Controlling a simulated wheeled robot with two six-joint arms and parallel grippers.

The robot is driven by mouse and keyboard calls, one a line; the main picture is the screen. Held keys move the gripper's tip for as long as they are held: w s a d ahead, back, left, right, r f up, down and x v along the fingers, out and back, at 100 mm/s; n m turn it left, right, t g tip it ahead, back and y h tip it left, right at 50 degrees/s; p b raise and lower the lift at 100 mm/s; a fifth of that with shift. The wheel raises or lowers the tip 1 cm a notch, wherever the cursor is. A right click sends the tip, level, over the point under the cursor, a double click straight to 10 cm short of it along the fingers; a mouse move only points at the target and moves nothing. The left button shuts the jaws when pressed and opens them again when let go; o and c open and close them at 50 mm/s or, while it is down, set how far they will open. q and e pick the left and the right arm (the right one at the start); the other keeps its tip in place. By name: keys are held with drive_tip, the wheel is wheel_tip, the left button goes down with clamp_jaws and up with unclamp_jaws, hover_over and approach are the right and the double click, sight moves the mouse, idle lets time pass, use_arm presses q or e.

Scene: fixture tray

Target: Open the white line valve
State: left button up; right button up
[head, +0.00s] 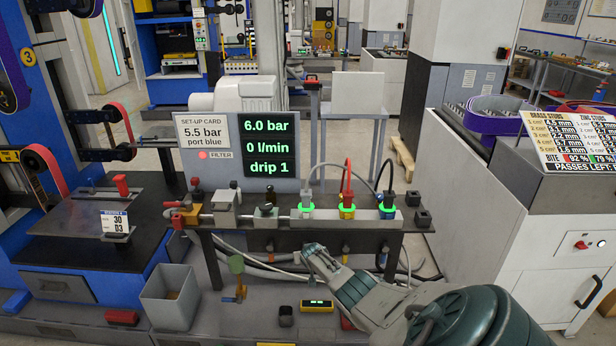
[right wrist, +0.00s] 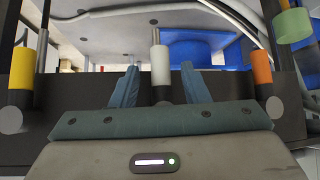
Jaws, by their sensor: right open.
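The white line valve shows in the right wrist view as an upright white cylindrical handle (right wrist: 160,65) on a thin metal stem, at the middle. My right gripper (right wrist: 160,84) is open, with one blue-grey finger on each side of the white handle and a gap to each. In the head view my right gripper (head: 311,249) reaches in from the lower right to the front of the bench, below the port row; it hides the white handle there. The display (head: 268,145) reads 6.0 bar, 0 l/min, drip 1. My left gripper is not in view.
In the right wrist view a yellow handle (right wrist: 20,80) stands left and an orange handle (right wrist: 262,68) right, near a green cylinder (right wrist: 292,25). Hoses hang around the bench. A grey bin (head: 170,296) stands lower left. The set-up card (head: 203,132) reads 5.5 bar, port blue.

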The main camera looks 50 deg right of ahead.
drive_tip(key=p+v, duration=0.4)
drive_tip(key=v, duration=0.6)
drive_tip(key=shift+s, duration=0.15)
drive_tip(key=shift+a+r, duration=0.1)
drive_tip(key=shift+r, duration=0.05)
